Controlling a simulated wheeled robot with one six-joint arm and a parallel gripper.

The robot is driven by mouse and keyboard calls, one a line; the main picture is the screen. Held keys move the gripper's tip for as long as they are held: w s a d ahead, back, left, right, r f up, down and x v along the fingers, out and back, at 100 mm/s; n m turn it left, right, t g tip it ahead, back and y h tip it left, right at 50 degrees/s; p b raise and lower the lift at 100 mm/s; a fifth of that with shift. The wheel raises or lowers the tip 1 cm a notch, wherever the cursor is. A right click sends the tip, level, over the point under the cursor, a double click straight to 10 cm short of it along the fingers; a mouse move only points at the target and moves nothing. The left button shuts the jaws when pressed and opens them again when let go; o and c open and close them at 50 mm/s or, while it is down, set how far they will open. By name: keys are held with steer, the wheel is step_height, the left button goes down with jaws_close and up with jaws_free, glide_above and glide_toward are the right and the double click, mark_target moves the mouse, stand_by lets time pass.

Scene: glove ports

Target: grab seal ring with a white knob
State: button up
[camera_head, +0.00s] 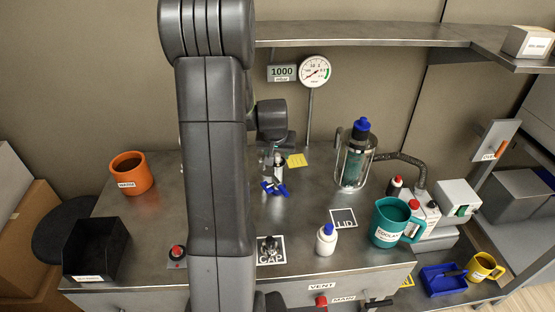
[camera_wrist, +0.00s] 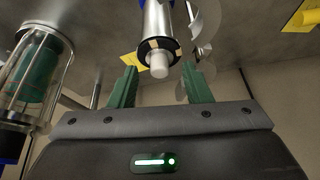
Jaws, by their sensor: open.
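A dark seal ring (camera_wrist: 150,48) with tan marks sits on the end of a silver cylinder (camera_wrist: 157,20) in the wrist view, which looks upside down. A white knob (camera_wrist: 159,70) sticks out from the ring's middle. My gripper (camera_wrist: 159,74) has its two green fingers apart, one on each side of the knob in the picture. I cannot tell if they touch it. In the head view the silver cylinder (camera_head: 278,173) stands on the bench behind my arm, with blue parts at its foot. The ring is small and partly hidden there, just under my gripper (camera_head: 275,147).
A glass cylinder with a blue top (camera_head: 354,158) stands to the right, and a gauge on a post (camera_head: 312,90) behind. A teal jug (camera_head: 391,222), a white bottle (camera_head: 326,240), an orange pot (camera_head: 131,173) and a black bin (camera_head: 95,248) stand on the bench (camera_head: 150,215).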

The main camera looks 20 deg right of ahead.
steer(key=shift+w+f, duration=0.15)
steer(key=shift+f, duration=0.25)
jaws_close()
